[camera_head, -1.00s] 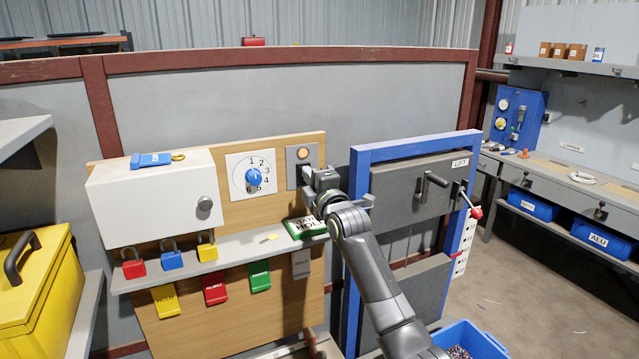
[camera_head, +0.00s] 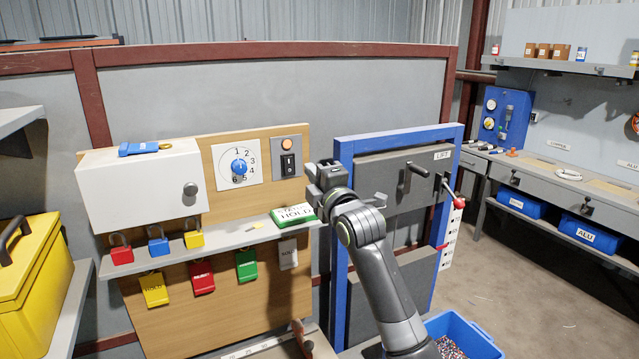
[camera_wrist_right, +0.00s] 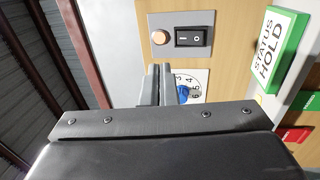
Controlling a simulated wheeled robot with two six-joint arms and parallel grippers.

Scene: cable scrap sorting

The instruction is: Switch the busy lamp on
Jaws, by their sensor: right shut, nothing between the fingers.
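The busy lamp (camera_head: 288,143) is a pale orange dome on a grey plate on the wooden board. I cannot tell whether it is lit. A black rocker switch (camera_head: 288,165) sits just below it. In the right wrist view, the lamp (camera_wrist_right: 160,37) and switch (camera_wrist_right: 193,38), marked with a line and a circle, lie beyond the fingertips. My right gripper (camera_wrist_right: 160,72) is shut and empty, apart from the plate. In the head view the right gripper (camera_head: 316,170) is right of the switch, which is uncovered. My left gripper is not in view.
A dial (camera_head: 239,167) is left of the switch plate. A green status sign (camera_head: 293,215) lies on the shelf below. The blue-framed lift door (camera_head: 341,150) with its handles stands to the right. A white box (camera_head: 140,190) and several padlocks are at left.

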